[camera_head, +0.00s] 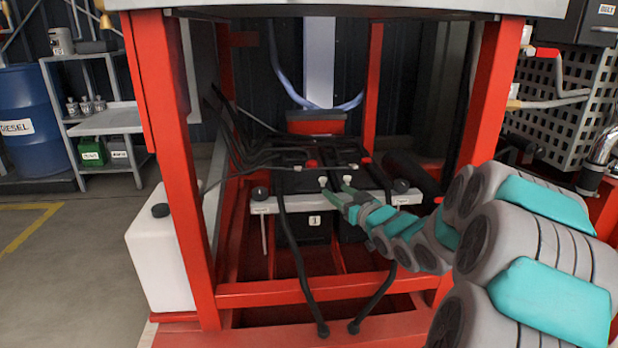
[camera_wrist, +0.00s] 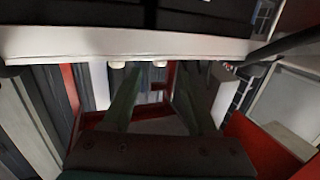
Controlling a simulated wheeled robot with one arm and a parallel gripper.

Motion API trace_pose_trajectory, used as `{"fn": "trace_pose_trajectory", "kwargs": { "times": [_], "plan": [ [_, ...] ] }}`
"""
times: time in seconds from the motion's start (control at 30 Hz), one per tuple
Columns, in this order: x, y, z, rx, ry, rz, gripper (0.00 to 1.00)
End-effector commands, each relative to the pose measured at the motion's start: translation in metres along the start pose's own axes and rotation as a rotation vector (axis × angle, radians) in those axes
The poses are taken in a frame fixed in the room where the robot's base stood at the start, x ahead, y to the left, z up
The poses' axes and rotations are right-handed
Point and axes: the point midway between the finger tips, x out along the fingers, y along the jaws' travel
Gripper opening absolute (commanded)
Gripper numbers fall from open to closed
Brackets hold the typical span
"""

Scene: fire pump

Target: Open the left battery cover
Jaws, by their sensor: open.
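The black battery cover assembly (camera_head: 300,178) lies flat inside the red frame, behind a pale front bar (camera_head: 290,204). I cannot clearly make out the seam of the left cover. Two small pale knobs, a left one (camera_head: 323,181) and a right one (camera_head: 347,180), stand at its front edge. They also show under the pale bar in the wrist view, left (camera_wrist: 117,65) and right (camera_wrist: 160,64). A black battery (camera_head: 314,226) labelled 1 is below the bar. My gripper (camera_head: 339,199) is open at the bar, close to the knobs; contact is unclear. In the wrist view its fingers (camera_wrist: 158,88) are apart, with nothing seen held.
Red posts (camera_head: 168,150) flank the opening, and a lower red rail (camera_head: 300,292) crosses the front. Black cables (camera_head: 297,260) hang before the battery. A white tank (camera_head: 160,250) stands at left. Open floor (camera_head: 60,270) lies farther left.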

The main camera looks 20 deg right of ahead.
Motion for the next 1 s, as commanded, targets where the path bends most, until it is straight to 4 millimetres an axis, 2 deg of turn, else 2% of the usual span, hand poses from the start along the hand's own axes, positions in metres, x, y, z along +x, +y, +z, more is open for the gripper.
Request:
{"fn": "trace_pose_trajectory", "kwargs": {
  "times": [0.17, 0.27, 0.7, 1.0],
  "plan": [
    [0.001, 0.003, -0.004, 0.010, 0.056, -0.020, 0.59],
    [0.008, 0.003, -0.006, 0.008, 0.059, -0.022, 0.59],
    [0.067, 0.001, -0.007, 0.010, 0.055, -0.022, 0.59],
    [0.077, 0.002, -0.009, 0.010, 0.053, -0.019, 0.59]
  ]
}}
